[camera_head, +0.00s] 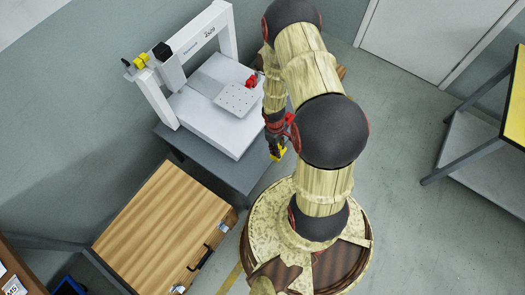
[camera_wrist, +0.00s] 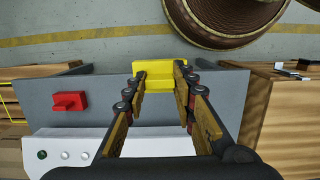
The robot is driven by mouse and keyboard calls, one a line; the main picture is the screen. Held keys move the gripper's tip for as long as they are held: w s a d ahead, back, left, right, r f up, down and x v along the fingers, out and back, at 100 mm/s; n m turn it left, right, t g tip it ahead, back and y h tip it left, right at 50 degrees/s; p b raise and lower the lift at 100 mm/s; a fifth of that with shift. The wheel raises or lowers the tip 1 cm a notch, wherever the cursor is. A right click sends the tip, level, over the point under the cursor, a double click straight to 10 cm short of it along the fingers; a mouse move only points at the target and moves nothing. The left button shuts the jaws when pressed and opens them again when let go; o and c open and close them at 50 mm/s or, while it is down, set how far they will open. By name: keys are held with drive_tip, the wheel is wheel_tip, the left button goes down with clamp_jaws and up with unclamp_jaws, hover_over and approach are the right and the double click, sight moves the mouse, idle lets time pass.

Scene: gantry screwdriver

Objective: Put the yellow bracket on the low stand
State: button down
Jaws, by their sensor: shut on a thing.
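The yellow bracket (camera_wrist: 163,68) is between the tips of my gripper (camera_wrist: 161,80) in the wrist view, and the fingers are shut on it. In the head view the bracket (camera_head: 279,154) shows as a small yellow patch below my gripper (camera_head: 275,146), near the right edge of a low grey stand (camera_head: 240,177). In the wrist view the grey top of this stand (camera_wrist: 100,90) spreads behind the fingers, with the bracket over its edge. I cannot tell whether the bracket touches the top. My arm hides part of the stand in the head view.
A white gantry machine (camera_head: 191,110) with a flat plate (camera_head: 237,99) stands on the grey stand. A red block (camera_wrist: 69,101) lies on the grey top. A wooden case (camera_head: 160,225) is at the lower left. A yellow-topped table (camera_head: 516,100) is at the right.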

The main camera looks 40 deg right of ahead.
drive_tip(key=w+a+f+b, duration=0.1)
drive_tip(key=w+f, duration=0.1)
drive_tip(key=w+a+f+b, duration=0.1)
drive_tip(key=w+a+f, duration=0.1)
drive_tip(key=w+a+f+b, duration=0.1)
drive_tip(key=w+f, duration=0.1)
drive_tip(key=f, duration=0.1)
drive_tip(key=shift+w+a+f, duration=0.1)
drive_tip(key=shift+w+a, duration=0.25)
drive_tip(key=shift+a, duration=0.05)
drive_tip(key=shift+w+a+f+b, duration=0.1)
drive_tip(key=shift+f+b, duration=0.45)
drive_tip(key=shift+f, duration=0.35)
drive_tip(key=shift+w+a+f+b, duration=0.1)
drive_tip(key=shift+f+b, duration=0.45)
drive_tip(key=shift+f, duration=0.3)
drive_tip(key=shift+f, duration=0.2)
drive_tip(key=c, duration=1.5)
unclamp_jaws()
drive_tip(key=shift+o, duration=0.2)
drive_tip(key=shift+r, duration=0.2)
